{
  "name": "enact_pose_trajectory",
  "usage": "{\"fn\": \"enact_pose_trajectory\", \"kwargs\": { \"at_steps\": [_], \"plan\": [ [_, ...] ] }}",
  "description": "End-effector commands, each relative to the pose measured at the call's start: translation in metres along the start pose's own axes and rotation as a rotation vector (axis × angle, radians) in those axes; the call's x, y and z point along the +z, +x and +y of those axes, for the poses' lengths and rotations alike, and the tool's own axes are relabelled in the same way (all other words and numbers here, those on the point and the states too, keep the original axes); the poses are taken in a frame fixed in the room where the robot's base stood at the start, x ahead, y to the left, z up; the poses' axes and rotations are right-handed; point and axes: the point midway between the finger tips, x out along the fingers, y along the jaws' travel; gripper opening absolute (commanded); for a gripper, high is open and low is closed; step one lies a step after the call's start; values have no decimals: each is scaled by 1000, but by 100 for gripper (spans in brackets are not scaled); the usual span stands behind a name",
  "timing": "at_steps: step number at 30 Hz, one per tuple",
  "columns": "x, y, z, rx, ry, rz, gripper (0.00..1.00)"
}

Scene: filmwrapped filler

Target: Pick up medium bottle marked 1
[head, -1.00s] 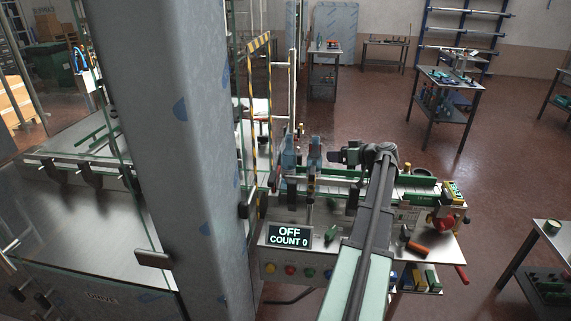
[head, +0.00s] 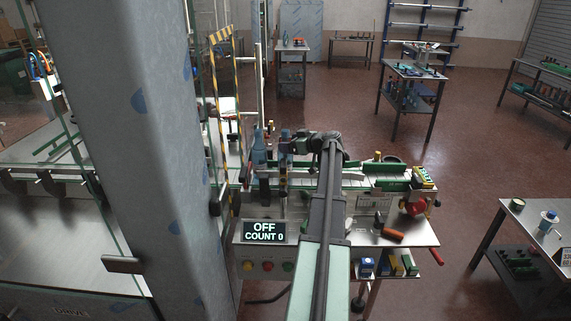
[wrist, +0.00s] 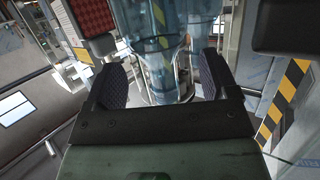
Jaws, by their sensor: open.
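A clear bluish bottle (wrist: 160,55) stands in the wrist view, just beyond and partly between the fingers of my gripper (wrist: 161,80). The fingers are apart, one on each side of its lower part, and I cannot tell whether either touches it. Its top is cut off by the frame and no number 1 is readable. In the head view a blue bottle shape (head: 259,152) stands at the left end of the conveyor. My gripper (head: 287,147) is right of it, beside another bluish upright shape, with its fingers too small to make out.
The conveyor (head: 370,183) with green guides runs right from the bottles. A sign (head: 264,232) reads OFF, COUNT 0. A yellow-black striped post (head: 224,110) and a large grey column (head: 130,150) stand left.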

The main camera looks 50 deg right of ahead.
Motion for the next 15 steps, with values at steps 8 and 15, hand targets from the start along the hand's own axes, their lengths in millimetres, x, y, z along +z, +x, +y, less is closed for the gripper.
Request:
{"fn": "enact_pose_trajectory", "kwargs": {
  "at_steps": [8,15],
  "plan": [
    [1,25,0,0,0,0,80],
    [1,25,0,0,0,-1,54]
  ]
}}
